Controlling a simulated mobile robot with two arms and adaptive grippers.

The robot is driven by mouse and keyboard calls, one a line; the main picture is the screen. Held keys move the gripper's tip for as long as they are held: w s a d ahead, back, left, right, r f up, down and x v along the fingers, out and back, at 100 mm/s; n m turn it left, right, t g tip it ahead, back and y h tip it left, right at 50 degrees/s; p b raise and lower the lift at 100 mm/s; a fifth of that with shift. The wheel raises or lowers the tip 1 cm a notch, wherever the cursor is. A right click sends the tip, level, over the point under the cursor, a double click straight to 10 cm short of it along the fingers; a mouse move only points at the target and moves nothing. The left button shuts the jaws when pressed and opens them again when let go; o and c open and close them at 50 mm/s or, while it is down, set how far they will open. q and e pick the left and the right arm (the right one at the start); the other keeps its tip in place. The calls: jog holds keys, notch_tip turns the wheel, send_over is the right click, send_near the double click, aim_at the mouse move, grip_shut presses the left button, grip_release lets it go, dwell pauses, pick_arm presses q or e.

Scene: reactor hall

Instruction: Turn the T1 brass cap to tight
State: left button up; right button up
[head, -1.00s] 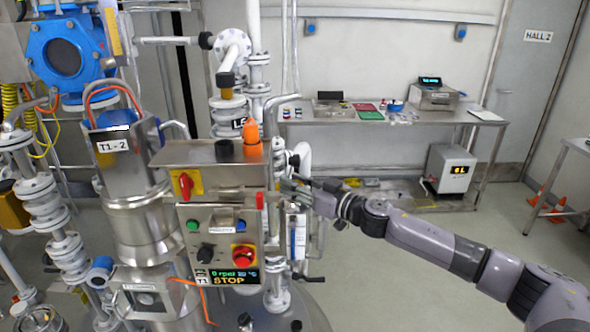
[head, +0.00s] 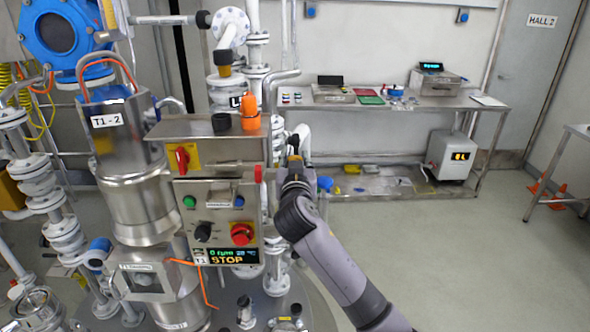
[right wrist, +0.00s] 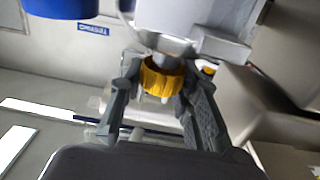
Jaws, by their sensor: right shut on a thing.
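The brass cap (right wrist: 160,77), yellow and ribbed, sits between the two fingers of my right gripper (right wrist: 160,92) in the right wrist view. The fingers are shut on it from both sides. It sits at the end of a pale fitting (right wrist: 185,25). In the head view my right gripper (head: 293,160) reaches up just right of the control panel (head: 217,217), among white piping. My own wrist and arm hide most of the cap and fitting there. The panel's display reads 0 rpm and STOP, with a T1 label. My left gripper is not in view.
The steel vessel T1-2 (head: 135,205) and flanged white pipes (head: 65,215) crowd the left. A steel bench (head: 400,104) with instruments stands behind. The floor (head: 450,235) at right is open.

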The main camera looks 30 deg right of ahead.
jog(key=shift+f+m+g+h+b, duration=0.1)
jog(key=shift+m+g+h+b, duration=0.5)
jog(key=shift+h, duration=0.3)
jog(key=shift+r, duration=0.25)
jog(key=o, duration=1.2)
jog(key=shift+f, duration=0.1)
jog(key=shift+s+a, duration=0.1)
jog(key=v, duration=1.1)
jog(key=shift+s+a+f, duration=0.1)
jog(key=shift+s+a, duration=0.15)
jog(key=shift+a, duration=0.05)
